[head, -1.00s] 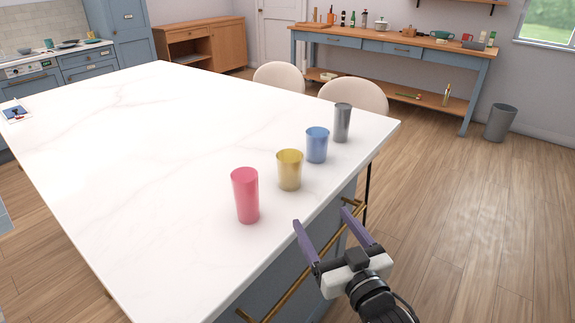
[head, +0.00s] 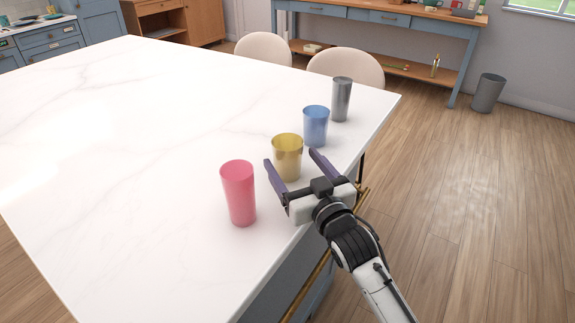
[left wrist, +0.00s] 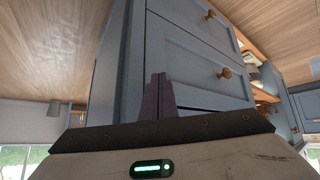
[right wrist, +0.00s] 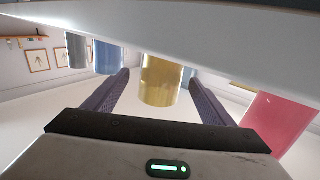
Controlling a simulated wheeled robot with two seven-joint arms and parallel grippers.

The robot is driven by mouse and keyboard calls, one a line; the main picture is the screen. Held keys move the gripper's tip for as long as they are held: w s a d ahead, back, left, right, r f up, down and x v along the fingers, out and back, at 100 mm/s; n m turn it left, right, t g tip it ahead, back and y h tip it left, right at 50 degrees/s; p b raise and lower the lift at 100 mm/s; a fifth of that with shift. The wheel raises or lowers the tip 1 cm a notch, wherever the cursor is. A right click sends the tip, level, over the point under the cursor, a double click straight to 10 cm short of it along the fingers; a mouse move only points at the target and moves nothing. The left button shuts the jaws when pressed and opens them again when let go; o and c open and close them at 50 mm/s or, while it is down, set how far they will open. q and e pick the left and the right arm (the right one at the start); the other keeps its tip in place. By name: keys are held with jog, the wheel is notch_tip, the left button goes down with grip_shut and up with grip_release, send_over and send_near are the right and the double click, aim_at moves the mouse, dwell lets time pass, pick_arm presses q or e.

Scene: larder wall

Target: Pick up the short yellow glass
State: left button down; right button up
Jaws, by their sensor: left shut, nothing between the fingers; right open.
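The short yellow glass (head: 286,150) stands upright on the white marble island near its right edge, between the pink and blue glasses. My right gripper (head: 291,158) is open, with its purple fingers pointing at the yellow glass from the island's edge side. In the right wrist view the yellow glass (right wrist: 161,80) shows ahead, between the two open fingers (right wrist: 160,92); I cannot tell if it is within their reach. My left gripper (left wrist: 158,92) shows only in the left wrist view, shut and empty, in front of blue drawers.
The tall pink glass (head: 239,193) stands close on the near side. The blue glass (head: 316,126) and grey glass (head: 341,99) stand beyond, along the same edge. The island top (head: 120,150) is clear to the left. Two chairs (head: 345,68) stand behind the island.

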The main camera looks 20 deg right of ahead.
aim_at(282, 147)
jog(key=w, duration=0.1)
jog(key=w+b, duration=0.1)
jog(key=shift+w+a+f, duration=0.15)
jog(key=shift+w+f, duration=0.1)
jog(key=shift+w, duration=0.15)
jog(key=shift+w+r+b, duration=0.1)
jog(key=shift+w+b, duration=0.2)
jog(key=shift+w, duration=0.15)
jog(key=c, duration=1.3)
jog(key=shift+r, duration=0.1)
jog(key=shift+c, duration=0.2)
jog(key=shift+r, duration=0.1)
